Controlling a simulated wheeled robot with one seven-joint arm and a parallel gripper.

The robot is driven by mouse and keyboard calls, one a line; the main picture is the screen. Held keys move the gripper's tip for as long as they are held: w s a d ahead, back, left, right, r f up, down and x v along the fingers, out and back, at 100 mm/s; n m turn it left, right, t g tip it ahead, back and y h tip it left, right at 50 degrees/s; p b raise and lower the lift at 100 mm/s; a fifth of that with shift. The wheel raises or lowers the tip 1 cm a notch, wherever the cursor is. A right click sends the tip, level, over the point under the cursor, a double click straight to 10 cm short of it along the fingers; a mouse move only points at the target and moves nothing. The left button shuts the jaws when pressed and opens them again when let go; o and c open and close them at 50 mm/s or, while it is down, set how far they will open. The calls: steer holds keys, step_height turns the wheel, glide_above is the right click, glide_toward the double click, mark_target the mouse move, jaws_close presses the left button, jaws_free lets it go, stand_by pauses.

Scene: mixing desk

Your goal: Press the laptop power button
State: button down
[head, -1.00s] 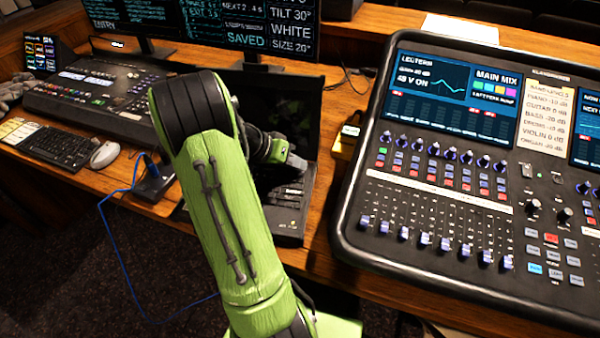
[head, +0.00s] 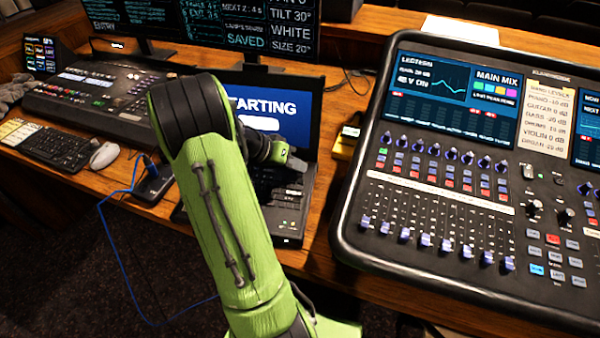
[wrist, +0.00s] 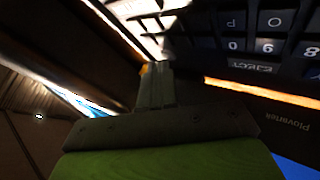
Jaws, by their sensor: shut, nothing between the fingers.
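The black laptop (head: 290,228) stands open on the wooden desk, partly behind my green arm. Its screen (head: 293,105) is lit blue, with "STARTING" partly readable. My gripper (head: 297,162) is at the right side of the laptop, low in front of the screen's lower edge. In the wrist view my gripper (wrist: 156,85) is shut and empty, close to the keyboard. Keys (wrist: 270,45) marked P, O, 9, 0 and EJECT show there upside down. I cannot tell whether the fingertips touch anything. The power button is not distinguishable.
A large mixing console (head: 440,190) stands close on the right, with a small yellow box (head: 344,145) between it and the laptop. A smaller control desk (head: 95,95), keyboard (head: 45,145), mouse (head: 104,155) and black box with a blue cable (head: 152,182) are on the left.

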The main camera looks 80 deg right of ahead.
steer(key=shift+r+p, duration=0.35)
steer(key=shift+r, duration=0.35)
step_height(320, 180, up, 5)
steer(key=p, duration=0.4)
stand_by(0.6)
